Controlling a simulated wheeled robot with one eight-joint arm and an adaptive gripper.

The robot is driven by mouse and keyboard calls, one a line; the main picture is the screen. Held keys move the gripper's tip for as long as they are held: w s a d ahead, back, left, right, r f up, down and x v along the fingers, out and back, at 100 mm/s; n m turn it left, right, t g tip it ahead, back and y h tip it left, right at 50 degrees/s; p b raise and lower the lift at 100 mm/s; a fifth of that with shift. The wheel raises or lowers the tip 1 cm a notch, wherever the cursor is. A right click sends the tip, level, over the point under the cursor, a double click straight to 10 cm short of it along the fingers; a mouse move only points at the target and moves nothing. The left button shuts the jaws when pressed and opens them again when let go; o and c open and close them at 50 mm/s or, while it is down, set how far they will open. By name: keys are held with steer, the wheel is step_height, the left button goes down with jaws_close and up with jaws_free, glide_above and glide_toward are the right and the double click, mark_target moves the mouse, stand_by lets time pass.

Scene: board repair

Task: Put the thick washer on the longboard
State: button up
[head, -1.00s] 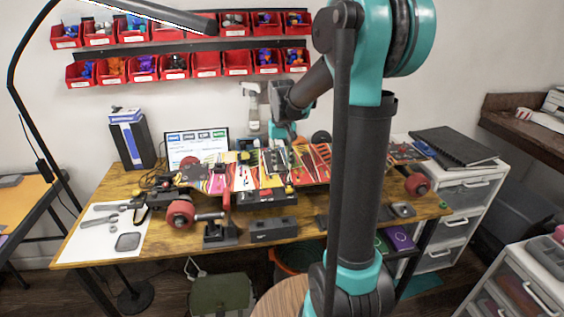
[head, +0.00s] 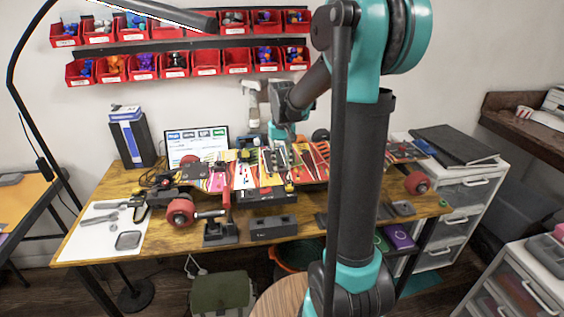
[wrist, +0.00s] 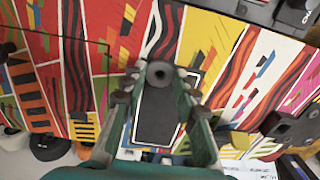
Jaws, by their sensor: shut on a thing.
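The longboard lies across the workbench in the head view, its brightly patterned deck (head: 217,180) facing up and red wheels at both ends. In the wrist view the deck (wrist: 225,60) fills most of the picture. My gripper (wrist: 160,78) is shut on the thick washer (wrist: 160,72), a small grey ring with a dark hole, held between the fingertips over the deck. In the head view my gripper (head: 282,146) is over the middle of the board; the washer is too small to make out there. I cannot tell whether the washer touches the deck.
A black rectangular patch (wrist: 156,115) shows on the deck between my fingers. A red wheel (head: 181,212) is at the left end. Dark blocks (head: 273,227) stand along the bench front. Tools lie on a white mat (head: 90,243) at left. A laptop (head: 196,143) stands behind.

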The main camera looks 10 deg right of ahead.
steer(key=shift+f, duration=0.1)
steer(key=o, duration=1)
steer(key=shift+c, duration=0.8)
step_height(320, 180, up, 8)
steer(key=shift+f, duration=0.25)
stand_by(0.4)
